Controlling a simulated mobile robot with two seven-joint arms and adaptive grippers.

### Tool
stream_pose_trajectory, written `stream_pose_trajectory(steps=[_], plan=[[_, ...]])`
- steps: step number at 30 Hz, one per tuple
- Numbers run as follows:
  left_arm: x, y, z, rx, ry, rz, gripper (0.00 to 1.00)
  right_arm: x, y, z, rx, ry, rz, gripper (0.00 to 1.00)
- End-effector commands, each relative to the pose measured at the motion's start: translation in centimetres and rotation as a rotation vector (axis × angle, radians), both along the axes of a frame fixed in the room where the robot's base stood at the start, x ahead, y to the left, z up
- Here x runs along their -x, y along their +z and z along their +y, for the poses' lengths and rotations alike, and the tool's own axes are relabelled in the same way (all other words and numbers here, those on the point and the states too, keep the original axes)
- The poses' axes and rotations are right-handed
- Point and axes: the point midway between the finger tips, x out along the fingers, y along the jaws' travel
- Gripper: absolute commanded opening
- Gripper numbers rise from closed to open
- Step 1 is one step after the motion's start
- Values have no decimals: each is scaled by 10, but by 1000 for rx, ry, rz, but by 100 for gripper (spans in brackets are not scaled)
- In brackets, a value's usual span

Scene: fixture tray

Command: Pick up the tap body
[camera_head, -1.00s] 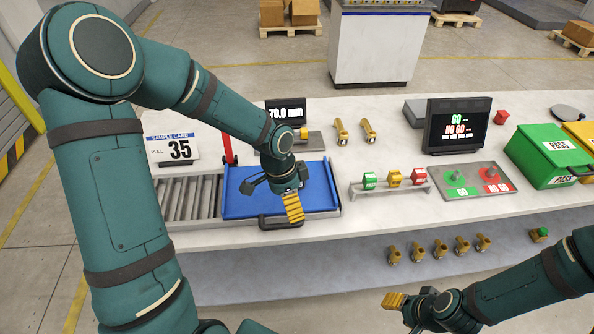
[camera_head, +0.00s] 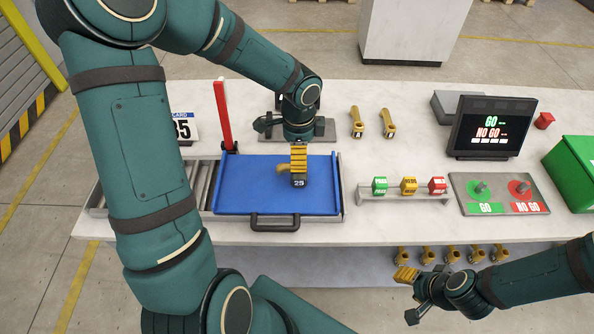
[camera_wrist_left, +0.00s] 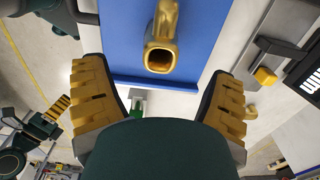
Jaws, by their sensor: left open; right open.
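A brass tap body (camera_head: 299,181) with a dark tag reading 25 is on the blue tray (camera_head: 240,192), partly hidden behind my left gripper's yellow finger. In the left wrist view the tap body (camera_wrist_left: 161,50) shows its square open end, above and between the spread fingers, with a gap on each side. My left gripper (camera_head: 297,150) is open and points down over the tray. Its ribbed yellow fingers (camera_wrist_left: 158,95) also show in the wrist view, holding nothing. My right gripper (camera_head: 408,292) is open and empty in front of the bench at the lower right.
Two brass taps (camera_head: 357,122) stand behind the tray on the white bench. A red post (camera_head: 223,115) rises at the tray's back left corner. A small rack (camera_head: 405,196) with coloured tags is right of the tray. Several taps (camera_head: 426,255) sit on the lower shelf.

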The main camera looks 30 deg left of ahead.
Motion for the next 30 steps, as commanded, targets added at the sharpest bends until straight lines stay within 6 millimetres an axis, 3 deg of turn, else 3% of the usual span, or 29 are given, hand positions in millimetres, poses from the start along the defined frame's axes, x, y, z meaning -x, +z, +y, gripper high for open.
stream_pose_trajectory(steps=[3, 10, 18, 28, 29, 30], plan=[[0, -17, 0, 0, 0, 2, 85, -1, -4, 0, 1, 0, -1, 47], [1, -31, 0, 1, 1, 1, 85, -1, -6, 0, 1, 0, -1, 47], [2, -69, 1, 1, 0, 2, 85, -1, -13, 1, 2, -1, -1, 47], [2, -76, 1, 0, 1, -1, 85, -1, -13, 1, 3, -1, 0, 47], [2, -76, 1, 0, 1, -1, 84, -1, -13, 1, 3, -1, 0, 47], [2, -76, 1, 0, 1, -1, 70, -1, -13, 1, 3, -1, 0, 47]])
